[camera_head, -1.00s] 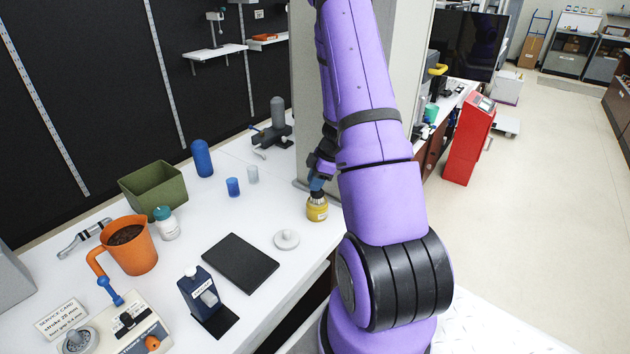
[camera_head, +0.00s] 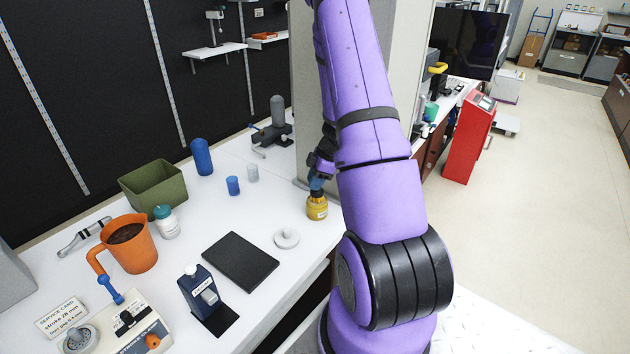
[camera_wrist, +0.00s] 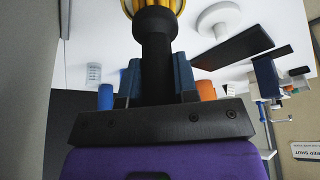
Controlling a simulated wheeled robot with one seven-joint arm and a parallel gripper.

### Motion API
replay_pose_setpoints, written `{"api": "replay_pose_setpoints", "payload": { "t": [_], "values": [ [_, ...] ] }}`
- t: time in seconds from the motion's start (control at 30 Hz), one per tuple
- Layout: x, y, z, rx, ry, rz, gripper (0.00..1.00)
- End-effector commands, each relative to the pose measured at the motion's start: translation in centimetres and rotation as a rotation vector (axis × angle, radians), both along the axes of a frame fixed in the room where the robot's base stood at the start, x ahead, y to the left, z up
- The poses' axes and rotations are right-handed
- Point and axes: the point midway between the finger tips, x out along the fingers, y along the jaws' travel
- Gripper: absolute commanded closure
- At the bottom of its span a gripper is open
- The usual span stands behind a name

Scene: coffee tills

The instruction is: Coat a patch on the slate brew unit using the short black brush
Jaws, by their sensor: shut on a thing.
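My gripper (camera_head: 317,183) is at the far right of the white counter, just above a yellow jar (camera_head: 316,208). In the wrist view its blue fingers (camera_wrist: 157,85) are shut on the black handle of the short black brush (camera_wrist: 155,50). The handle's far end meets the ribbed yellow jar (camera_wrist: 150,5); the bristles are hidden, so I cannot tell how deep they sit. A grey unit with an upright cylinder (camera_head: 277,110) stands at the back of the counter. A dark blue-grey labelled unit (camera_head: 197,290) stands at the front. I cannot tell which is the slate brew unit.
A black slab (camera_head: 240,261) and a white round lid (camera_head: 286,238) lie left of the jar. An orange pitcher (camera_head: 140,249), a green bin (camera_head: 160,183), a blue bottle (camera_head: 202,157) and a blue cup (camera_head: 233,186) stand farther left. A grey column (camera_head: 310,100) rises close behind my gripper.

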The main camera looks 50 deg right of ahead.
Motion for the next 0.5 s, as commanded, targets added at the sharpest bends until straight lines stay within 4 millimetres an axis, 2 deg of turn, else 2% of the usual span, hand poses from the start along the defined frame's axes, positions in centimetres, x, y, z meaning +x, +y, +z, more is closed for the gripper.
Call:
{"api": "replay_pose_setpoints", "payload": {
  "t": [0.33, 0.5],
  "values": [
    [0.0, 0.1, 0.0, 0.0, 0.002, 0.001, 0.96],
    [0.0, 0.0, 1.0, -0.001, 0.002, 0.001, 0.96]
  ]
}}
